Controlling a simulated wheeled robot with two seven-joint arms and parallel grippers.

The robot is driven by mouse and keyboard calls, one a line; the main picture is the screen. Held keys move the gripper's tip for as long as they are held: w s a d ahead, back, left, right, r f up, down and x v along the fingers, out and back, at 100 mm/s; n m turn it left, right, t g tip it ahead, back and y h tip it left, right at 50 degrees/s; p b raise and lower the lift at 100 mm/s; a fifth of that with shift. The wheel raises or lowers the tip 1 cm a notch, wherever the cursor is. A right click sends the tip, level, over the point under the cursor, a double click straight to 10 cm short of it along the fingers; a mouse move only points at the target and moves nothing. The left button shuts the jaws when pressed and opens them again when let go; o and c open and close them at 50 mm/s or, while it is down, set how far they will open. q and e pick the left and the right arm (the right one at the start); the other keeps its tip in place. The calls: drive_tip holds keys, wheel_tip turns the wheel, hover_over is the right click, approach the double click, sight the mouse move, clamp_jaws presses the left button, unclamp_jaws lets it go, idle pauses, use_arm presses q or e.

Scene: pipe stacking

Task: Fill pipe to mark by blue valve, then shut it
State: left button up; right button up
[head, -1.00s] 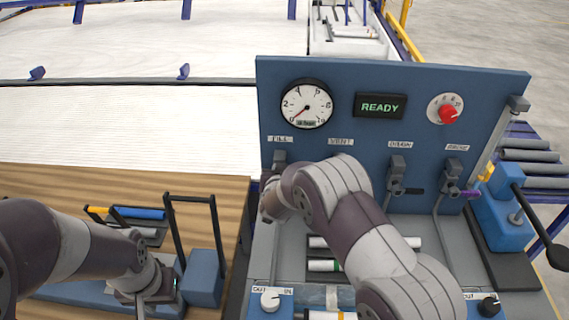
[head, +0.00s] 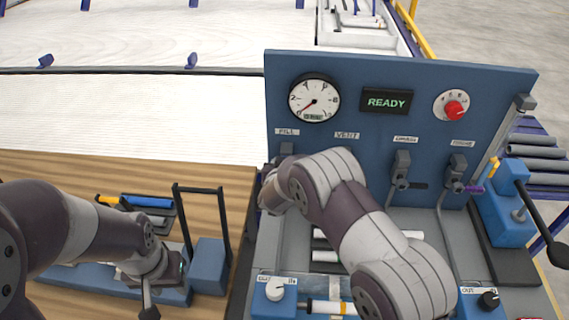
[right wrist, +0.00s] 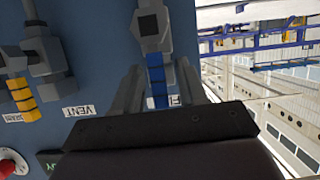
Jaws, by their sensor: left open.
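The blue valve handle (right wrist: 157,88) hangs from its grey valve body (right wrist: 152,25) in the right wrist view, by a partly hidden label. My right gripper (right wrist: 160,75) has one finger on each side of it; whether they press on it is unclear. In the head view my right arm covers most of this valve, below the FILL label (head: 287,132). The round gauge (head: 314,98) has its red needle at the lower left. A white pipe with a yellow band (head: 331,307) lies at the panel's front, partly hidden. My left gripper (head: 150,290) is open and empty, low at the left.
The display (head: 387,101) reads READY beside a red knob (head: 456,110). Other valves (head: 402,172) stand right of my right arm. A blue pump with a black lever (head: 510,205) stands at the right. A blue rack (head: 208,265) with black uprights is near my left gripper.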

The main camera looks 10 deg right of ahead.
drive_tip(key=b+v, duration=0.2)
drive_tip(key=v, duration=1)
drive_tip(key=shift+s+r, duration=0.15)
drive_tip(key=shift+s, duration=0.2)
drive_tip(key=shift+a, duration=0.1)
